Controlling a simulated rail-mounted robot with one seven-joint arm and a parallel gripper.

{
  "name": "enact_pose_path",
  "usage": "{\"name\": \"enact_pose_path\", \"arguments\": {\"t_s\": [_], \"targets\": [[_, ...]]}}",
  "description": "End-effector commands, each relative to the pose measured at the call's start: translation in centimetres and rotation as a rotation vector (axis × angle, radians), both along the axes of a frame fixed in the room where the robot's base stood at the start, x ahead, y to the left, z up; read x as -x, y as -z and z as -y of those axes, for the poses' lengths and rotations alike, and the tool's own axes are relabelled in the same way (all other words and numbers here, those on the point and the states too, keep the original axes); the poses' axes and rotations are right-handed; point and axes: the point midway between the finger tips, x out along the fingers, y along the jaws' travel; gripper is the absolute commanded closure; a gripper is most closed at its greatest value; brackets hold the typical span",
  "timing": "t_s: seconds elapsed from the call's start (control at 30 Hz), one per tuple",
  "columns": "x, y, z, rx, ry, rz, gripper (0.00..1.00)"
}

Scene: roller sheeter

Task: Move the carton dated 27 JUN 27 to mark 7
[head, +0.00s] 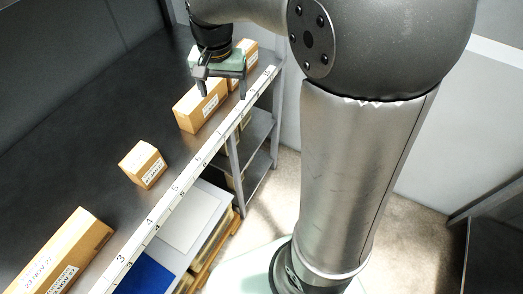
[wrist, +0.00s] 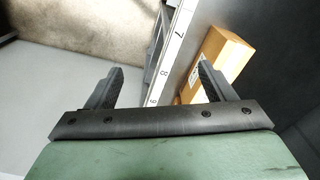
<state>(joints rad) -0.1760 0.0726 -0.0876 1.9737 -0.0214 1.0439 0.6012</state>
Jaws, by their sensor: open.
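Tan cartons with white labels stand on the dark shelf. In the head view one is a long carton (head: 62,250) at the lower left, one a small carton (head: 143,165) left of the middle, and one a mid-sized carton (head: 197,108) farther back. A far carton (head: 249,48) is partly hidden behind my gripper (head: 222,88). The label dates are too small to read, so I cannot tell which is 27 JUN 27. In the wrist view my gripper (wrist: 160,78) is open and empty. A labelled carton (wrist: 223,52) lies just beyond its right finger, beside marks 7 and 8.
A white numbered strip (head: 175,188) runs along the shelf's front edge, with 3, 4 and 5 legible; mark 7 (wrist: 179,35) shows in the wrist view. Bare shelf lies between the long, small and mid-sized cartons. Lower shelves (head: 258,130) sit below the edge.

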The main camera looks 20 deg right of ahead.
Motion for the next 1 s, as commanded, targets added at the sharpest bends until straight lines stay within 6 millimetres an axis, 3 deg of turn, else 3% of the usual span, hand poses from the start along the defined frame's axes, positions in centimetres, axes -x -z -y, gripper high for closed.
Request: {"name": "enact_pose_path", "arguments": {"t_s": [0.03,0.1,0.2,0.33,0.5,1.0], "targets": [[3.8,0.2,0.9,-0.008,-0.079,-0.001,0.24],[8.2,1.0,1.6,-0.011,-0.199,-0.004,0.24],[13.5,2.6,2.3,-0.008,-0.344,-0.007,0.24],[17.8,4.3,2.7,-0.002,-0.467,-0.010,0.24],[19.5,5.1,2.8,0.000,-0.521,-0.013,0.24],[19.4,5.1,2.8,0.000,-0.519,-0.014,0.24]]}}
